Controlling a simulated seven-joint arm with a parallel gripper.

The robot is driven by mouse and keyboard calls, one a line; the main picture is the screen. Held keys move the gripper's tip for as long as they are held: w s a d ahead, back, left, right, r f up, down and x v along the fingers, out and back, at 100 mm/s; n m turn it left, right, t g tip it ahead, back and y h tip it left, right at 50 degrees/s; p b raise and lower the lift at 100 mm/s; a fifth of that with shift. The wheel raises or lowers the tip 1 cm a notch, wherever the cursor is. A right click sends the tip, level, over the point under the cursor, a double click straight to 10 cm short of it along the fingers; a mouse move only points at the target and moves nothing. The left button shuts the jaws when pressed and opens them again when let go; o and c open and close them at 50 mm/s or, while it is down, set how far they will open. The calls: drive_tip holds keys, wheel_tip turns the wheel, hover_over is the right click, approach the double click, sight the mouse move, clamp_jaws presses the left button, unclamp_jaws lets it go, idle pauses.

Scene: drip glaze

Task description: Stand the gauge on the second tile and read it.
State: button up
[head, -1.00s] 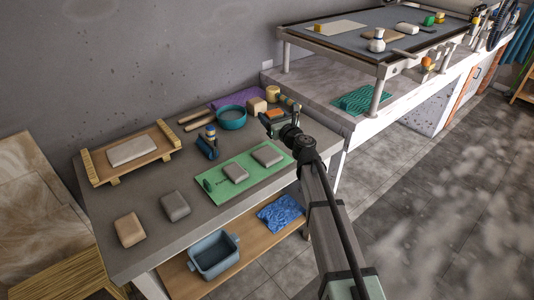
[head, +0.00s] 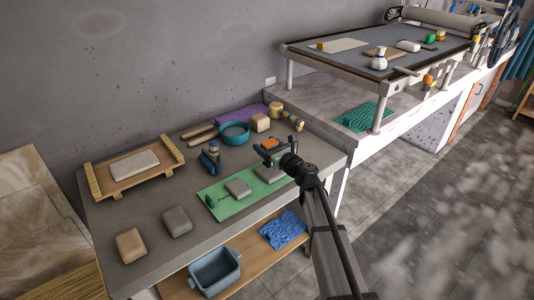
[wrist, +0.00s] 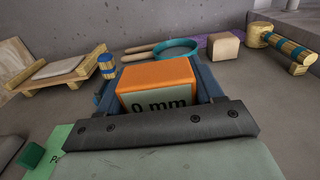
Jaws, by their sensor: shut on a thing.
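My gripper (head: 272,157) is shut on the gauge, a small block with an orange top (wrist: 158,75) and a pale face reading "0 mm" (wrist: 160,104). Dark blue sides flank it in the wrist view. The gripper holds it above the far right end of the green mat (head: 210,188). Two grey tiles lie on the mat: one near its middle (head: 238,188), one at its right end (head: 268,174), just below the gripper and partly covered by it. I cannot tell whether the gauge touches this tile; the wrist view hides its underside.
A blue tool (head: 209,160) is left of the gauge. A small green piece (wrist: 30,155) lies on the mat. Two loose slabs (head: 176,221) (head: 131,245) sit front left.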

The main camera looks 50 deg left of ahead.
drive_tip(key=shift+f, duration=1.5)
drive_tip(key=shift+f, duration=0.1)
drive_tip(key=o, duration=1.2)
drive_tip(key=d, duration=1.2)
